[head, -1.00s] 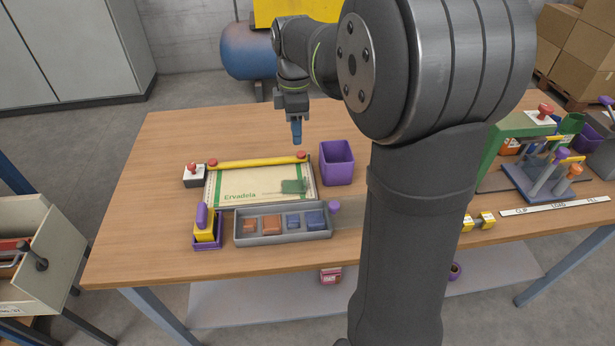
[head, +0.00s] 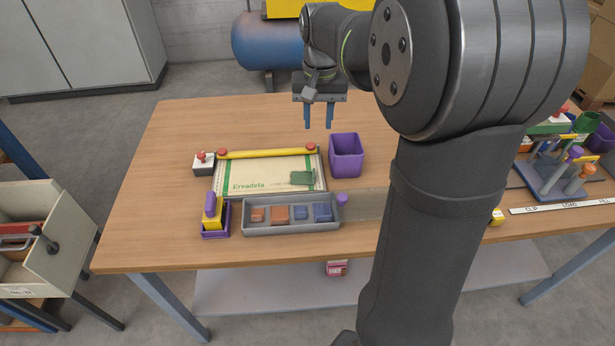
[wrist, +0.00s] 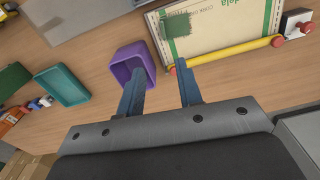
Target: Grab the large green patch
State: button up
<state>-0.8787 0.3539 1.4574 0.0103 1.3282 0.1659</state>
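A green patch (head: 302,177) lies on the right part of the cream sack (head: 250,172) labelled "Ervadela". The patch also shows at the top of the wrist view (wrist: 176,25). My gripper (head: 318,127) is open and empty, with its blue fingers pointing down above the table behind the sack. In the wrist view, the fingertips (wrist: 159,72) are apart, and the patch lies beyond them. No other green patch can be made out among the pieces in the grey tray.
A yellow bar (head: 265,153) with red knobs crosses the sack's far edge. A purple bin (head: 346,155) stands to the sack's right. A grey tray (head: 292,228) with orange and blue pieces lies in front. A yellow-and-purple tool (head: 212,212) stands at front left. The back left table is clear.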

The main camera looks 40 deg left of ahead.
send_over(314, 175)
jog(key=shift+m, duration=0.4)
jog(key=f, duration=1.2)
jog(key=shift+w+d, duration=0.15)
jog(key=shift+w, duration=0.1)
jog(key=shift+s+a+f, duration=0.1)
jog(key=shift+a+f, duration=0.05)
jog(key=shift+f, duration=1.2)
jog(key=shift+s+a+f, duration=0.1)
jog(key=shift+f, duration=1.25)
grip_shut()
